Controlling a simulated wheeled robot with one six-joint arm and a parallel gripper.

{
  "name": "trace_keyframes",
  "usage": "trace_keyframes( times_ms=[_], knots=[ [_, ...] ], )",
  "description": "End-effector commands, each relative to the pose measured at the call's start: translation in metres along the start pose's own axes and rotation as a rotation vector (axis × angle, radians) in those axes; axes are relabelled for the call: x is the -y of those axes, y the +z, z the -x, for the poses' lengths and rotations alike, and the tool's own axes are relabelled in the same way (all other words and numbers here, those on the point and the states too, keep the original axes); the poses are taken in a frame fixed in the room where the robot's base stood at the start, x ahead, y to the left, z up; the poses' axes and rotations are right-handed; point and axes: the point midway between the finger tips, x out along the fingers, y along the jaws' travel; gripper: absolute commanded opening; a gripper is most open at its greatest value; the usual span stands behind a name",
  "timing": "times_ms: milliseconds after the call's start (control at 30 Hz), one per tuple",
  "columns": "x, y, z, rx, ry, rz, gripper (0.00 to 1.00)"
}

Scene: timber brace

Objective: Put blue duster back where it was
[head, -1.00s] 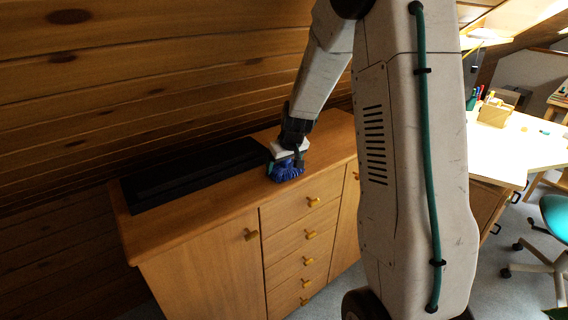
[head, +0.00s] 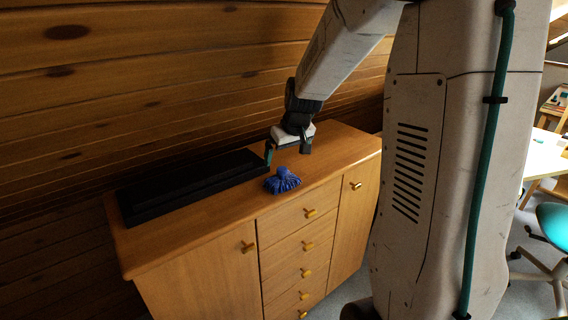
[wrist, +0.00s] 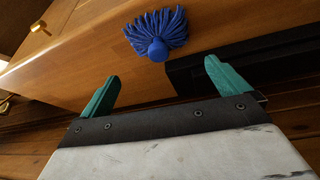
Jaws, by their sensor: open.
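The blue duster (head: 282,180) lies on top of the wooden cabinet (head: 330,172), near its front edge and to the right of a long black object. In the wrist view the duster (wrist: 156,34) lies beyond my fingertips, its strands spread and its round blue knob facing my gripper. My gripper (head: 288,150) is above the cabinet top, behind and above the duster and apart from it. In the wrist view my gripper (wrist: 160,80) has its two green fingers wide apart with nothing between them.
The long black object (head: 190,186) lies along the back left of the cabinet top, close to my gripper. A sloped plank wall (head: 150,80) rises behind. The cabinet top to the right is clear. A white desk (head: 546,158) and a teal chair (head: 552,222) stand at the right.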

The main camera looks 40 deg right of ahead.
Motion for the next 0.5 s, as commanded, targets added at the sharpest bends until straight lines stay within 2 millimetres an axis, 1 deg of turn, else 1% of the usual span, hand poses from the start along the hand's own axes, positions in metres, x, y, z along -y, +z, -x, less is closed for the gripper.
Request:
trace_keyframes(
  times_ms=[100,167,267,367,400,467,500],
  knots=[
    [0.002,0.001,0.011,0.001,-0.001,0.001,1.00],
    [0.008,0.004,0.019,0.005,-0.006,0.005,1.00],
    [0.030,0.017,0.044,0.023,-0.024,0.018,1.00],
    [0.064,0.045,0.081,0.060,-0.051,0.035,1.00],
    [0.078,0.061,0.097,0.078,-0.060,0.043,1.00],
    [0.097,0.086,0.119,0.108,-0.072,0.054,1.00],
    [0.108,0.105,0.133,0.131,-0.077,0.060,1.00]
  ],
)
